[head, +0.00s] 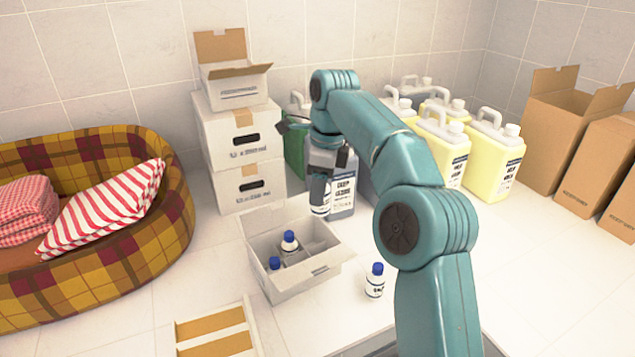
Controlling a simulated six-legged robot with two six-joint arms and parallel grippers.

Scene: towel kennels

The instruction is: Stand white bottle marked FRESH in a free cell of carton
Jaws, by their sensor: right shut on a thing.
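My right gripper (321,182) points down and is shut on a white bottle (319,208), held upright above the back right of the carton. The gripper hides the bottle's top, and its label is too small to read. The open white carton (318,268) has dividers inside. Two blue-capped bottles stand in its cells, one near the middle (289,242) and one at the front left (274,264). Cells towards the right and back look empty, though the walls partly hide them. My left gripper is not in view.
Another blue-capped white bottle (375,281) stands right of the carton, close under my right arm. A large grey-blue jug (343,185) stands behind the held bottle. Yellow jugs (497,160) stand at the back right. A wooden-slatted tray (217,332) lies front left, and a plaid pet bed (150,245) far left.

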